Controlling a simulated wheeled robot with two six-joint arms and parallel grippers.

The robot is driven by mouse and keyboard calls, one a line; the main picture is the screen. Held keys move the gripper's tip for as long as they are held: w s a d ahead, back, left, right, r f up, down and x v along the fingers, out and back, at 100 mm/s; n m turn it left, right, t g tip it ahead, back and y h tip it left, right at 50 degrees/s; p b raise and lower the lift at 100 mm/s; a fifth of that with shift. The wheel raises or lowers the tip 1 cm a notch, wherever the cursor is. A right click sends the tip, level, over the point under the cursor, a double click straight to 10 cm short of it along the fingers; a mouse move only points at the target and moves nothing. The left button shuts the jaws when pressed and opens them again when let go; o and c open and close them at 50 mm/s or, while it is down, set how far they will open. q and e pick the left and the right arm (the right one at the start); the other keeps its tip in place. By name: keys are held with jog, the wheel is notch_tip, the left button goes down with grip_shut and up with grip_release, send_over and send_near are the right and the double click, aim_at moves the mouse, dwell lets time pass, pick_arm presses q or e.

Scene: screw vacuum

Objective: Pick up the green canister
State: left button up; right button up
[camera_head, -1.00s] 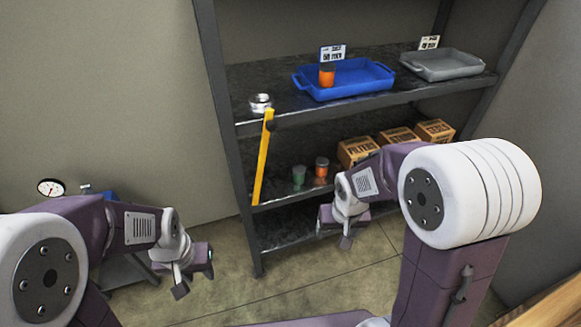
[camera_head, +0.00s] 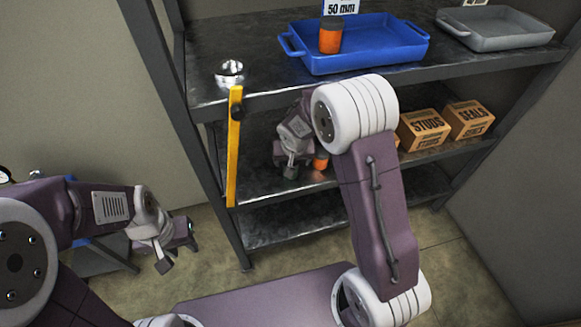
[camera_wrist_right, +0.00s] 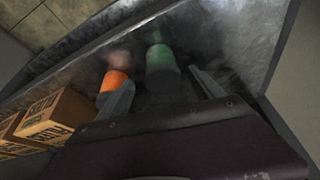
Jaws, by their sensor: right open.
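The green canister (camera_wrist_right: 160,62) stands on the metal shelf in the right wrist view. My right gripper (camera_wrist_right: 163,92) is open, with one finger on each side of the line to the canister. The canister is just beyond the fingertips, and nothing is held. My left gripper (camera_head: 177,254) is open and empty, low at the left, away from the shelves.
An orange canister (camera_wrist_right: 116,80) stands close beside the green one, near my right gripper's left finger. Cardboard boxes (camera_head: 423,130) are farther right. The upper shelf holds a blue tray (camera_head: 370,58) and a grey tray (camera_head: 510,40). A yellow bar (camera_head: 233,150) hangs at the shelf's front left.

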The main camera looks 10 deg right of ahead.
jog(key=x, duration=0.1)
jog(key=b+x, duration=0.1)
jog(key=x, duration=0.2)
jog(key=shift+a+f, duration=0.25)
jog(key=shift+f, duration=0.1)
jog(key=shift+w+f, duration=0.1)
jog(key=shift+c, duration=0.6)
jog(key=c, duration=1.4)
